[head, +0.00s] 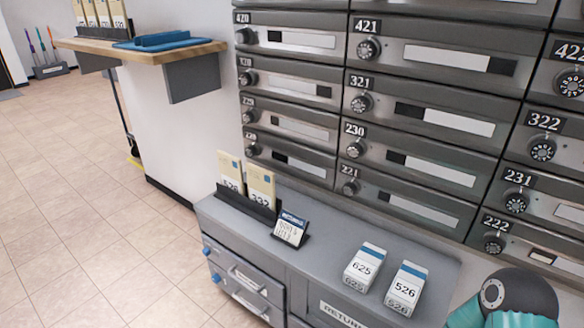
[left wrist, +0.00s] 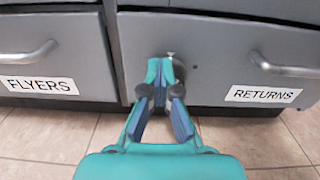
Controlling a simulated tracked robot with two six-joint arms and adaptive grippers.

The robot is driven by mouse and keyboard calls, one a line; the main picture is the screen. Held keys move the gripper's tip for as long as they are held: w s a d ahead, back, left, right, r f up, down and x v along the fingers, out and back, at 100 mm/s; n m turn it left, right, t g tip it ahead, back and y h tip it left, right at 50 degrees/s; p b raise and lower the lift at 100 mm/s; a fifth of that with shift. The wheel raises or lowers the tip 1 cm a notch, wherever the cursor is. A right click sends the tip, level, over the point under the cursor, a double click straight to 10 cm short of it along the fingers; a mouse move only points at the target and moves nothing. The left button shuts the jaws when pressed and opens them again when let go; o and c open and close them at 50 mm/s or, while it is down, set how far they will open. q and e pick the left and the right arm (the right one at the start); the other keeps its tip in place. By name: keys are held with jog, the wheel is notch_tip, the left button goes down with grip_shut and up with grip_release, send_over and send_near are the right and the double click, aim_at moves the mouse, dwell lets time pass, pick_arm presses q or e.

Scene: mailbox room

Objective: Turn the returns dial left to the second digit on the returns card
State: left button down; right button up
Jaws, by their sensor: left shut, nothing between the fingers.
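The returns dial (left wrist: 180,69) is a dark round knob on the grey drawer front in the left wrist view, mostly hidden behind my fingers. A small pale mark shows just above it. My left gripper (left wrist: 165,68), teal with blue pads, is shut and empty, its tips right at the dial; I cannot tell whether they touch it. The RETURNS label (left wrist: 263,94) is to its right. A small card with a dark blue header (head: 291,228) stands on the cabinet top in the head view; its writing is too small to read. My right gripper is not in view.
Numbered mailboxes (head: 420,120) with dials rise behind. Drawer handles (left wrist: 285,67) flank the left gripper. The tiled floor (head: 90,220) is open.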

pick_arm(q)
jog(key=shift+w+d+r, duration=0.1)
jog(key=shift+w+d, duration=0.1)
jog(key=shift+w, duration=0.2)
jog(key=shift+s+d+r, duration=0.1)
jog(key=shift+d, duration=0.05)
jog(key=shift+d+p, duration=0.15)
jog(key=shift+p, duration=0.15)
jog(key=shift+s+d+f+p, duration=0.2)
jog(key=shift+s+d+p, duration=0.2)
jog(key=shift+s+d, duration=0.35)
jog(key=shift+s+f, duration=0.1)
jog(key=shift+f, duration=0.1)
dwell(0.4)
